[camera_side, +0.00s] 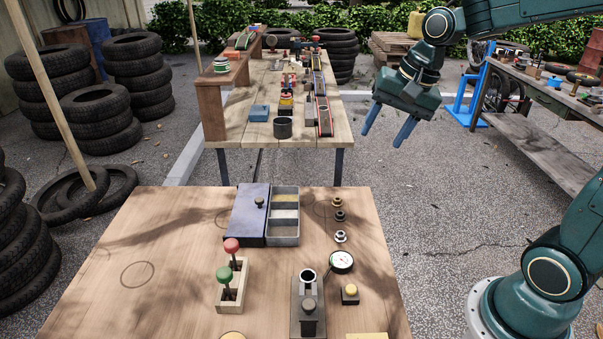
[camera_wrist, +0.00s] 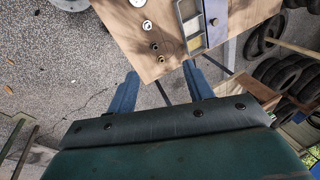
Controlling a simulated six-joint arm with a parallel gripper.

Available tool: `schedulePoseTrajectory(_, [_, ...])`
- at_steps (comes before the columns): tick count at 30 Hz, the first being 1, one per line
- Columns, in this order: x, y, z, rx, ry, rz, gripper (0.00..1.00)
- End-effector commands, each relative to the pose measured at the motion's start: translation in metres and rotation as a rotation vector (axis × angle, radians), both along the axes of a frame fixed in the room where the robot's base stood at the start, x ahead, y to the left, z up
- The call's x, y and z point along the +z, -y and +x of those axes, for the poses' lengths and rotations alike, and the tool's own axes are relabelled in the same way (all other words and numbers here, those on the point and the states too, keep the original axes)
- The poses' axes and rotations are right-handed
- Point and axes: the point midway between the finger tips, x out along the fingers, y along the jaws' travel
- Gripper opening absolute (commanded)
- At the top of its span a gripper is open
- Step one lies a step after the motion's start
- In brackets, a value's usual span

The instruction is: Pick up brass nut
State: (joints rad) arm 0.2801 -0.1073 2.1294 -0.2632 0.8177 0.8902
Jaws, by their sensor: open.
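The brass nut (camera_side: 337,202) is a small brownish ring lying on the wooden table (camera_side: 160,225), near its far edge. It also shows in the wrist view (camera_wrist: 160,58), roughly between my fingertips in the picture. A dark nut (camera_side: 340,215) and a silver nut (camera_side: 340,237) lie in a row with it, nearer the side camera. My gripper (camera_side: 381,139) is open and empty, with its two blue fingers apart and pointing down. It is in the air beyond the table's far edge, well above and apart from the nut.
A grey compartment box (camera_side: 284,241) with a dark blue lid (camera_side: 250,215) lies left of the nuts. A gauge (camera_side: 341,262), a lever block (camera_side: 231,290) and a yellow button (camera_side: 350,290) stand nearer. A second table (camera_side: 290,138) stands behind. Bare wood lies right of the nuts.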

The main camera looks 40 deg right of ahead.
Motion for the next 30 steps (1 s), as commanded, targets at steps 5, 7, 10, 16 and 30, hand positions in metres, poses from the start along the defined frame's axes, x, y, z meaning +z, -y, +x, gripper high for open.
schedulePoseTrajectory(5, [-0.02,0.021,0.031,-0.186,-0.054,0.096,0.52])
schedulePoseTrajectory(7, [-0.029,0.03,0.042,-0.261,-0.075,0.132,0.52])
schedulePoseTrajectory(10, [-0.043,0.043,0.058,-0.368,-0.104,0.186,0.52])
schedulePoseTrajectory(16, [-0.075,0.07,0.084,-0.581,-0.168,0.293,0.52])
schedulePoseTrajectory(30, [-0.157,0.131,0.119,-1.034,-0.317,0.515,0.52])
